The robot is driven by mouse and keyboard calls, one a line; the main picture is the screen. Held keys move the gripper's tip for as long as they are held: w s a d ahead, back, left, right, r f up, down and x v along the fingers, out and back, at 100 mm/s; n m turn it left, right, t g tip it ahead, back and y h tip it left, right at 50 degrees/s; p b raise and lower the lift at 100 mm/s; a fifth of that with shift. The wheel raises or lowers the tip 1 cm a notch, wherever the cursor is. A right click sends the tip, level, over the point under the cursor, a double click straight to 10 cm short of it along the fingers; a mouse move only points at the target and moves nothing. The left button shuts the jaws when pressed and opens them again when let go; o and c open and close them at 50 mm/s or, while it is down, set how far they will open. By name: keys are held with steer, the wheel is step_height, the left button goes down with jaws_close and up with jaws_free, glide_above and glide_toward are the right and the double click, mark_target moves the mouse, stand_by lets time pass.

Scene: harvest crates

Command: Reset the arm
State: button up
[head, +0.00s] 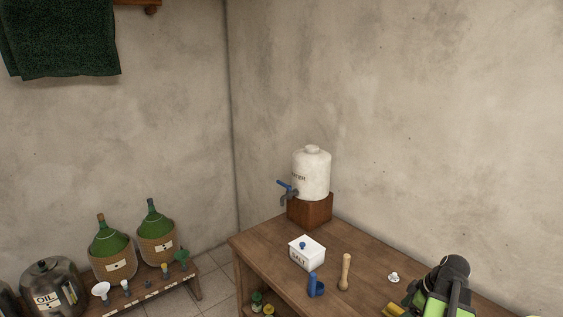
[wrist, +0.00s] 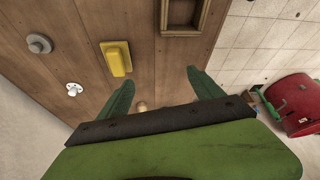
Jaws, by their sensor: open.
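My gripper (wrist: 160,84) shows in the wrist view as two dark green fingers, spread apart with nothing held between them. Brown wooden table top lies beyond the fingertips. A small tan round thing (wrist: 142,106) shows between the fingers near their base, partly hidden by the gripper body. A yellow block-like object (wrist: 117,58) lies on the table just above the left finger, apart from it. In the head view my green and black arm (head: 445,290) is at the lower right, over the table; its fingers are not clear there.
The table (head: 330,240) holds a white water dispenser (head: 312,173), a salt box (head: 307,254), a blue item (head: 316,286) and a wooden pestle-like stick (head: 345,272). A wooden tray (wrist: 206,30), grey knob (wrist: 39,43) and red container (wrist: 297,104) show in the wrist view. Walls stand behind.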

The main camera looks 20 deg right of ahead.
steer(key=w+a+n+g, duration=0.1)
steer(key=w+a+n, duration=0.1)
steer(key=w+a, duration=0.45)
steer(key=w+a+n+g, duration=0.1)
steer(key=w+a, duration=0.2)
steer(key=a, duration=0.7)
steer(key=w+a+n, duration=0.2)
steer(key=w+a, duration=0.3)
steer(key=a, duration=0.3)
steer(key=a+f+m+g+h, duration=0.2)
steer(key=a+m, duration=0.9)
steer(key=a, duration=0.7)
steer(key=shift+s+a, duration=0.15)
steer(key=shift+a, duration=0.1)
